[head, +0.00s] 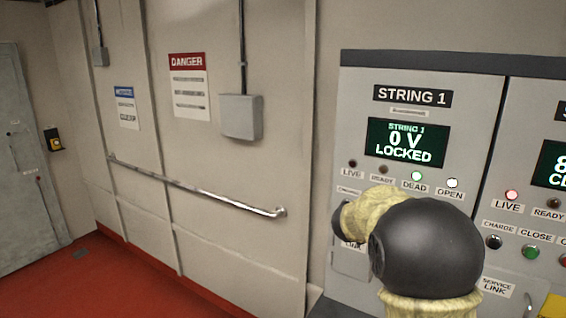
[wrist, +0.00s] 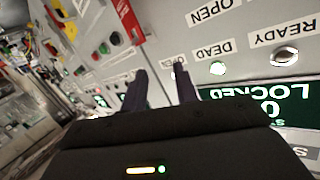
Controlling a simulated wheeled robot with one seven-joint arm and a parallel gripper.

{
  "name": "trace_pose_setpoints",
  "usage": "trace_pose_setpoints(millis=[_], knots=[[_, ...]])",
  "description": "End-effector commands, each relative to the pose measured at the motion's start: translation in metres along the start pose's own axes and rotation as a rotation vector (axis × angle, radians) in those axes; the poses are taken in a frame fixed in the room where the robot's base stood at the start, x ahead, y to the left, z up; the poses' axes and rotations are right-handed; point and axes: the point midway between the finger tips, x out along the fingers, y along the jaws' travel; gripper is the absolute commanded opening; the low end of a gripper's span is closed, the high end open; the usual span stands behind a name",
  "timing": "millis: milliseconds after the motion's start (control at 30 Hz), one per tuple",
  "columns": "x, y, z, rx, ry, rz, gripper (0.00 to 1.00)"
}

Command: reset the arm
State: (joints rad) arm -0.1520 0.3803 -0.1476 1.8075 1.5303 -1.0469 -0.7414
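My gripper (wrist: 161,85) shows in the wrist view with its two dark fingers apart and nothing visible between them. It is in front of the String 1 panel, which appears upside down there, with its lit display (wrist: 270,108) behind the fingers. In the head view my arm stands in front of the lower String 1 panel (head: 360,90), and the gripper itself is hidden. The String 1 display (head: 405,143) reads 0 V LOCKED. Its DEAD lamp (head: 417,175) is green and its OPEN lamp (head: 452,182) is white; LIVE and READY are dark.
A second panel (head: 530,100) stands to the right with its LIVE lamp (head: 511,194) red. A handrail (head: 200,190) runs along the left wall below a danger sign (head: 189,87) and a grey box (head: 241,117). The red floor (head: 110,285) at lower left is clear.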

Motion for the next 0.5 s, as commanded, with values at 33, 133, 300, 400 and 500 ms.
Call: trace_pose_setpoints(millis=[33, 133, 300, 400, 500], knots=[[-0.003, -0.005, 0.006, -0.019, -0.023, -0.088, 0.30], [-0.015, -0.019, 0.024, -0.068, -0.091, -0.264, 0.30], [-0.050, -0.024, 0.070, -0.187, -0.264, -0.519, 0.30], [-0.077, -0.013, 0.102, -0.281, -0.392, -0.635, 0.30], [-0.107, 0.010, 0.136, -0.390, -0.535, -0.724, 0.30]])
